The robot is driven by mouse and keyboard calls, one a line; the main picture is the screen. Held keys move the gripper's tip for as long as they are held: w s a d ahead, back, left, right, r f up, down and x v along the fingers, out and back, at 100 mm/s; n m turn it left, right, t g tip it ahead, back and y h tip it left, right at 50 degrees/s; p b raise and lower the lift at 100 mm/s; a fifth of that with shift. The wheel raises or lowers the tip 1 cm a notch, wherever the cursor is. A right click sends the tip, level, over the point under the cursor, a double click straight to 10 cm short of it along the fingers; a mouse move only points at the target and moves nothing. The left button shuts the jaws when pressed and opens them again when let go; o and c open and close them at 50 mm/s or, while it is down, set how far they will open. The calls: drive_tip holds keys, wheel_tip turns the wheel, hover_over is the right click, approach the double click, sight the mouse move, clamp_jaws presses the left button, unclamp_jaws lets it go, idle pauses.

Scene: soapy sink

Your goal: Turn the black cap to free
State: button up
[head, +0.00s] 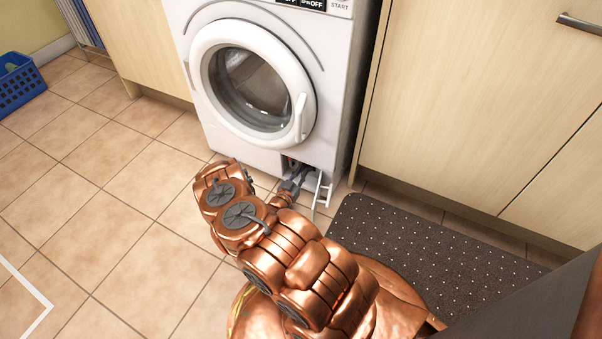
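A white washing machine (222,131) stands against the cabinets with its round door shut. At its lower right front is an open service compartment (288,160), with a white flap (323,190) hanging open. My gripper (299,175) is at the mouth of this compartment, with its grey fingers pointing in. The black cap cannot be made out; the compartment's inside is dark, small in the picture and partly covered by my gripper. I cannot tell whether the fingers are open or shut, or whether they touch anything inside.
A dark dotted mat (430,250) lies on the floor to the right, in front of a wooden cabinet (480,100). A blue basket (20,85) stands at the far left. The tiled floor (100,195) on the left is clear.

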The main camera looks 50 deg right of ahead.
drive_tip(key=o, duration=0.5)
drive_tip(key=shift+c, duration=0.2)
drive_tip(key=shift+a, duration=0.15)
drive_tip(key=v, duration=1.1)
drive_tip(key=shift+s+a, duration=0.2)
drive_tip(key=shift+a, duration=0.15)
